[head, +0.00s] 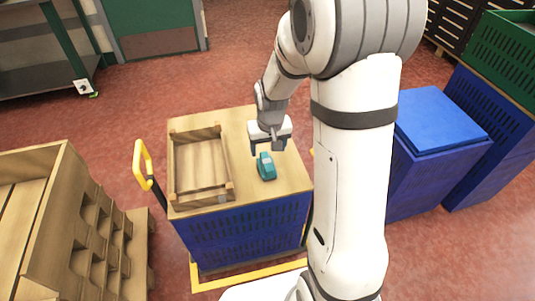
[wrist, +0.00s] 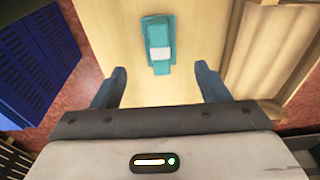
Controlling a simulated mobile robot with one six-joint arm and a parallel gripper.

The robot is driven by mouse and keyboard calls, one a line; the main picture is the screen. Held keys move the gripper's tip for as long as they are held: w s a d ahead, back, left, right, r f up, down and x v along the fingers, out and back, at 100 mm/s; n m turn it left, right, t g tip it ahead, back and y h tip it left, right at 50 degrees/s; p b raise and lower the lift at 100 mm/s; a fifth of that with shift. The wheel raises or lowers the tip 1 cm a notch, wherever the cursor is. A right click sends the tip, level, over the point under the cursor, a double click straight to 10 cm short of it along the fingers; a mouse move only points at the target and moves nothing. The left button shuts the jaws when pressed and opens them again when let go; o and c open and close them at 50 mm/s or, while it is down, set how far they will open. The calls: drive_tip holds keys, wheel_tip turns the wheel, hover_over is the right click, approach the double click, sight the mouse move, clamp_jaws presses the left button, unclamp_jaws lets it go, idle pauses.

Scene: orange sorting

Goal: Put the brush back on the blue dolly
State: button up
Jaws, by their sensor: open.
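The brush appears to be the small teal block (head: 266,166) with a pale patch, lying on the light wooden top of the blue dolly (head: 250,232). The dolly has blue slatted sides, a yellow base frame and a yellow handle. My gripper (head: 268,149) is open and empty above the top, just behind the brush. In the wrist view the brush (wrist: 159,44) lies ahead of the open fingers (wrist: 160,74), roughly centred between them and not touching either. Its underside is hidden.
A shallow wooden tray (head: 201,165) sits on the left part of the dolly top, beside the brush. A wooden crate (head: 66,215) stands at left. Blue bins (head: 437,120) stand at right, partly behind my arm. Red floor is clear behind the dolly.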

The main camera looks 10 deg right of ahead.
drive_tip(key=s+r, duration=0.6)
drive_tip(key=s, duration=0.3)
drive_tip(key=s+r, duration=0.7)
drive_tip(key=s, duration=0.3)
drive_tip(key=shift+s+r, duration=0.1)
drive_tip(key=shift+r, duration=0.05)
